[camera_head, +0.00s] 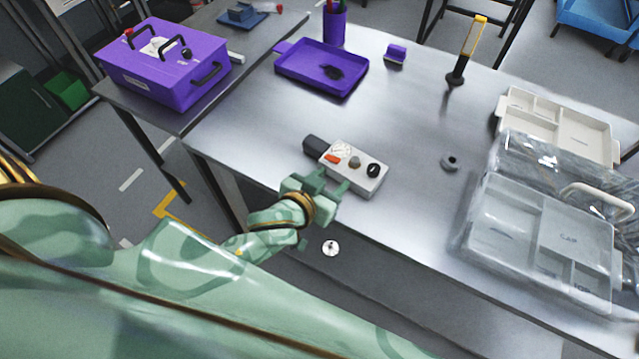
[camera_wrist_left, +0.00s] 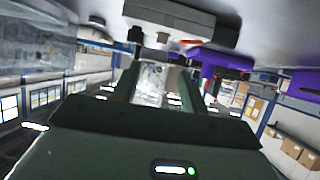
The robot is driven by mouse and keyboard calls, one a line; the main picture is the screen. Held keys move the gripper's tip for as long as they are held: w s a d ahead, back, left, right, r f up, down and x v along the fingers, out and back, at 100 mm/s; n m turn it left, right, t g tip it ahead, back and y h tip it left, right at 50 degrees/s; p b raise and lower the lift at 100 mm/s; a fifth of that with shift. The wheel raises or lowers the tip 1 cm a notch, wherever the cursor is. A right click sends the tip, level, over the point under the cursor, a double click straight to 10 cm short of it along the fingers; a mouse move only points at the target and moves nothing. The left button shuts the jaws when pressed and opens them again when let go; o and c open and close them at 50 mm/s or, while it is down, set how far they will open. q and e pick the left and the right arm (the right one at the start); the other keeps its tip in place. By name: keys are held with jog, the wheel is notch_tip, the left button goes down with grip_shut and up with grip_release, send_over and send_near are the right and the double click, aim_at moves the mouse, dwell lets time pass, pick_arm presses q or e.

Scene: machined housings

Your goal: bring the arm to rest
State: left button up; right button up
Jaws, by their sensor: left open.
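My left arm reaches in from the left, and its left gripper (camera_head: 330,184) is at the near edge of the metal table (camera_head: 420,135). The gripper is open, with nothing seen between its fingers. Just beyond the fingertips, a pale instrument box (camera_head: 357,172) with dark knobs, a red-orange switch and a dark end lies on the table. In the left wrist view the open fingers (camera_wrist_left: 160,88) point towards the box (camera_wrist_left: 168,18), which shows upside down at the top. I cannot tell whether they touch it. My right gripper is not in view.
A purple toolbox (camera_head: 163,68) stands on the back left table. A purple tray (camera_head: 322,66), a purple cup (camera_head: 334,24), a small purple block (camera_head: 396,53), a yellow-handled tool (camera_head: 468,50) and a grey ring (camera_head: 450,162) are on the table. A clear-lidded case (camera_head: 541,236) fills the right.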

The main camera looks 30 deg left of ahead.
pick_arm(q)
jog(key=v, duration=0.4)
jog(key=s+a+f+m+g, duration=0.15)
jog(key=s+f, duration=0.25)
jog(key=f, duration=0.5)
jog(key=s+a+f+m+g, duration=0.1)
jog(key=s+f+g, duration=0.15)
jog(key=f, duration=0.55)
jog(key=s+a+f+m+g, duration=0.1)
jog(key=s+f, duration=0.3)
jog(key=f, duration=0.5)
jog(key=s+a+f+g+b, duration=0.1)
jog(key=s+a+f+g, duration=0.1)
jog(key=s+f, duration=0.6)
jog(key=s+a+f+n+g+y+b, duration=0.1)
jog(key=s+a+f+g+b, duration=0.1)
jog(key=s+f+g, duration=0.3)
jog(key=s+f, duration=0.4)
jog(key=s, duration=0.6)
jog(key=shift+s+a+y, duration=0.2)
jog(key=shift+a+y, duration=0.1)
